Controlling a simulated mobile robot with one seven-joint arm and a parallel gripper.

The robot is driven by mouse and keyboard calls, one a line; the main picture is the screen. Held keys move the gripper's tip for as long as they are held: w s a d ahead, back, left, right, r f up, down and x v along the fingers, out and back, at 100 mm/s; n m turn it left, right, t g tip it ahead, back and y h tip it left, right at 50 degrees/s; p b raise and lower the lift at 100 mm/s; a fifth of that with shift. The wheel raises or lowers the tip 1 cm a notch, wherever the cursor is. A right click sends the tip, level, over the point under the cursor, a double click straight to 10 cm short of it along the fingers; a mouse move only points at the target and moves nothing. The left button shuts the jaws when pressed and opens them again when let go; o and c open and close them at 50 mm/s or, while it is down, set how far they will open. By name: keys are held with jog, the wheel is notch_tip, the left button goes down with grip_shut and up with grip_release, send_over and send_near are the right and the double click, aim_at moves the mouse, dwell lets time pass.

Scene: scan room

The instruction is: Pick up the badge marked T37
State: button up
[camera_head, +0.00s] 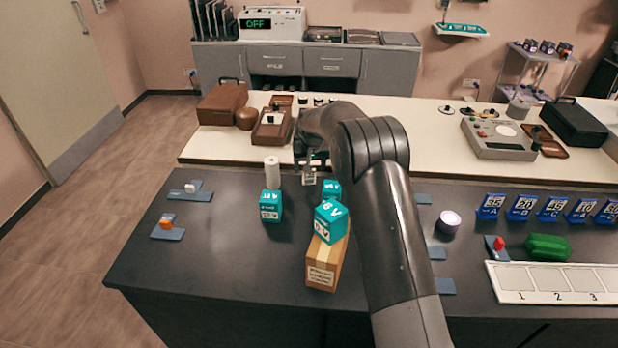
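I cannot make out a badge marked T37 anywhere in the head view. My gripper (309,176) hangs at the end of my dark arm, above the back part of the dark table (240,275), behind the teal cubes. A small pale shape shows at its tip. I cannot tell whether that is its fingers or a held thing. A teal cube (330,220) sits on a cardboard box (325,262). Another teal cube (331,191) is partly hidden behind it, and a third (271,206) stands to the left. My arm hides part of the table.
A white roll (272,172) stands behind the left cube. Blue numbered stands (525,207), a green object (547,247) and a white numbered tray (515,282) are at right. The table's left front is clear.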

aim_at(309, 177)
jog(key=x, duration=0.5)
jog(key=shift+w+a+f, duration=0.1)
jog(key=shift+f, duration=0.2)
jog(key=shift+c, duration=0.2)
jog(key=c, duration=1)
